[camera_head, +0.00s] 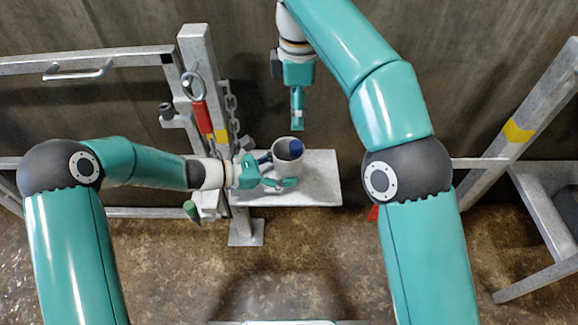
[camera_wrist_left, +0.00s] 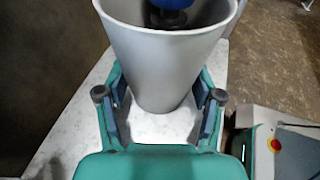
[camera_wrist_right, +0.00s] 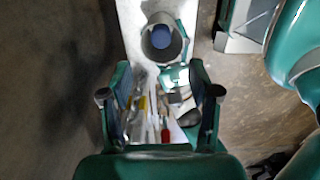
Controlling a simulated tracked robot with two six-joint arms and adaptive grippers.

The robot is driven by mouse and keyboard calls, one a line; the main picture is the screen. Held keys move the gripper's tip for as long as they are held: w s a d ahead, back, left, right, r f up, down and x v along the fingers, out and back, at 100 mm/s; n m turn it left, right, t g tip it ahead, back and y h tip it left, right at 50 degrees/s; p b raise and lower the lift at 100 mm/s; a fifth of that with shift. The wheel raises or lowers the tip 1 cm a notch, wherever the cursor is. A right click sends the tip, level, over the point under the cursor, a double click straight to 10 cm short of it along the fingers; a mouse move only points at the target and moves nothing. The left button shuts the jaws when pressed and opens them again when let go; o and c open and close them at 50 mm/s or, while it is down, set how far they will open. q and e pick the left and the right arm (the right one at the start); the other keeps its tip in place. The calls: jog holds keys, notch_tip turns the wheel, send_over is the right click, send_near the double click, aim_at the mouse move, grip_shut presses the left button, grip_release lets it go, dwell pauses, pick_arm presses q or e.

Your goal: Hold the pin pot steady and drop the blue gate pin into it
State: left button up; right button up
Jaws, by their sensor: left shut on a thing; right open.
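The grey pin pot (camera_head: 287,167) stands upright on a pale metal shelf. My left gripper (camera_head: 280,178) is shut on it low down from the left; in the left wrist view its fingers (camera_wrist_left: 159,97) flank the pot (camera_wrist_left: 150,60). The blue gate pin (camera_head: 294,149) is inside the pot's mouth, its blue end showing; it also shows in the left wrist view (camera_wrist_left: 168,5) and in the right wrist view (camera_wrist_right: 162,38). Its lower part is hidden by the pot. My right gripper (camera_head: 297,126) is open and empty above and behind the pot, fingers pointing down.
The pale shelf (camera_head: 322,180) has bare room right of the pot. A gate post (camera_head: 197,50) with a chain (camera_head: 231,105) and a red-and-yellow latch (camera_head: 204,118) stands to the left. A grey slanted frame (camera_head: 545,90) with a yellow band is at the right.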

jog(key=shift+r, duration=0.85)
dwell(0.4)
pick_arm(q)
jog(key=o, duration=0.9)
jog(key=shift+o, duration=0.2)
